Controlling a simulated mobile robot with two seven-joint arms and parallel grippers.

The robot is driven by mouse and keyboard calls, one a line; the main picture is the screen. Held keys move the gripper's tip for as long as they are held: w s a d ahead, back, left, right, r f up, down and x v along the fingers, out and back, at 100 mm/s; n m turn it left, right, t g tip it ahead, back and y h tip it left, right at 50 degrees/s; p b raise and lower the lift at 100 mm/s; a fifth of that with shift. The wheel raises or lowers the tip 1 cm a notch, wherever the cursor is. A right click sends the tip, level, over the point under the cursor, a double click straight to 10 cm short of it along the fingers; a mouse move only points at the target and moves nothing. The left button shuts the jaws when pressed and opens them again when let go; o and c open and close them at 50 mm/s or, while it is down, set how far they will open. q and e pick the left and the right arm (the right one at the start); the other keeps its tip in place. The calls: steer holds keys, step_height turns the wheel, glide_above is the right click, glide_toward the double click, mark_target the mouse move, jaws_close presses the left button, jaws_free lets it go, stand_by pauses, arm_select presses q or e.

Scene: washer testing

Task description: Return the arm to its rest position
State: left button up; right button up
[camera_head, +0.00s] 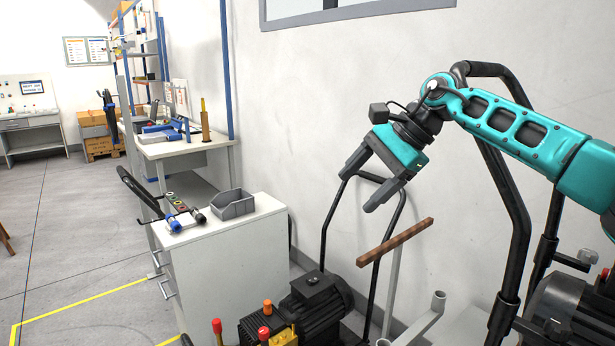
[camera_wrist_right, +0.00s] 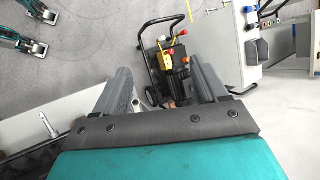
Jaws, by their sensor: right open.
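My right arm (camera_head: 520,128) is teal and comes in from the right in the head view, raised in front of the white wall. Its right gripper (camera_head: 357,193) points down and to the left, with the two grey fingers apart and nothing between them. In the right wrist view the fingers of the right gripper (camera_wrist_right: 165,85) are also spread, with floor and a black cart visible beyond them. My left gripper is not in the head view.
A white cabinet (camera_head: 225,262) carries a grey bin (camera_head: 232,204). A black motor unit (camera_head: 315,300) with red knobs stands below. A brown bar (camera_head: 395,242) and black tubular frames (camera_head: 512,200) are near the arm. Open floor (camera_head: 75,230) lies left.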

steer(key=s+a+f+m+t+y, duration=0.2)
steer(key=s+a+f+m+y, duration=0.4)
steer(key=a+m, duration=0.25)
steer(key=s+a+f+m+t+y, duration=0.1)
steer(key=s+a+f+m+y, duration=0.3)
steer(key=a+f+m+y, duration=0.5)
steer(key=s+d+f+m+t+h, duration=0.2)
steer(key=d+f+m+t+h, duration=0.45)
steer(key=m, duration=0.75)
steer(key=s+d+f+m+t+h, duration=0.3)
steer(key=d+f+m+t+h, duration=0.3)
steer(key=m, duration=0.8)
steer(key=s+d+f+m+g+h, duration=0.6)
steer(key=s+d+f+m, duration=0.6)
steer(key=s, duration=0.4)
steer(key=shift+d+f+m+h, duration=0.2)
steer(key=shift+f+m+h, duration=0.65)
steer(key=shift+f, duration=0.1)
steer(key=shift+g, duration=0.25)
steer(key=shift+c, duration=0.5)
